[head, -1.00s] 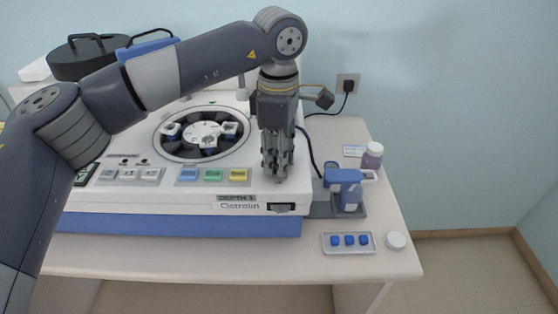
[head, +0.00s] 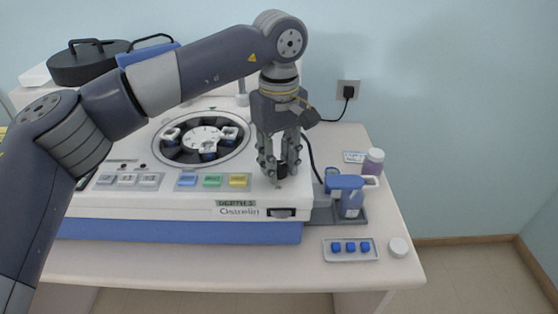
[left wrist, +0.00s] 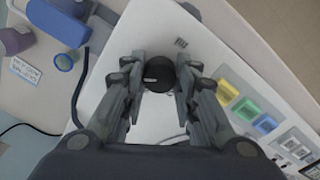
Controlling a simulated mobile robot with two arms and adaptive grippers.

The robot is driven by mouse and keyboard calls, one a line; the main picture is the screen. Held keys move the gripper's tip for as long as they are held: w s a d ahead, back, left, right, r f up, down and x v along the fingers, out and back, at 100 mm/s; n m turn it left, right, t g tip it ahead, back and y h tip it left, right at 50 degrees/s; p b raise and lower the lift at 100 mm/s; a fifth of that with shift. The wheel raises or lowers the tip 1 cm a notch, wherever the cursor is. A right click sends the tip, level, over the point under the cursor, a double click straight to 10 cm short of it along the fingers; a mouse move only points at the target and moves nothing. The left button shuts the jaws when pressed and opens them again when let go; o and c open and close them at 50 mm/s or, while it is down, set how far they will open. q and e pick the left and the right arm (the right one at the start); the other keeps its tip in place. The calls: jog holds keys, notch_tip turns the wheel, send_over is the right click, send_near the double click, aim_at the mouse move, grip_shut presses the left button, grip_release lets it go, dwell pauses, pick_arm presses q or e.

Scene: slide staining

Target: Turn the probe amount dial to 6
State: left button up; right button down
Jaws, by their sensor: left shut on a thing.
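The probe amount dial is a round black knob (left wrist: 158,74) on the white top of the staining machine (left wrist: 160,112). A short white pointer line on it points left in the left wrist view. In the head view only a little of the dark dial (head: 281,168) shows between the fingers. My left gripper (head: 280,176) points down over the machine's front right corner. In the left wrist view its fingers (left wrist: 158,88) stand on both sides of the dial, shut on it. Numbers around the dial are not readable. My right gripper is not in view.
Blue, green and yellow buttons (head: 212,181) lie left of the dial. A round carousel (head: 168,151) sits behind them.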

aim_at(279, 165)
pick_arm(q)
jog(key=shift+w+r, duration=0.1)
jog(key=shift+r, duration=0.05)
dwell(0.4)
jog(key=o, duration=1.1)
notch_tip(279, 165, up, 12)
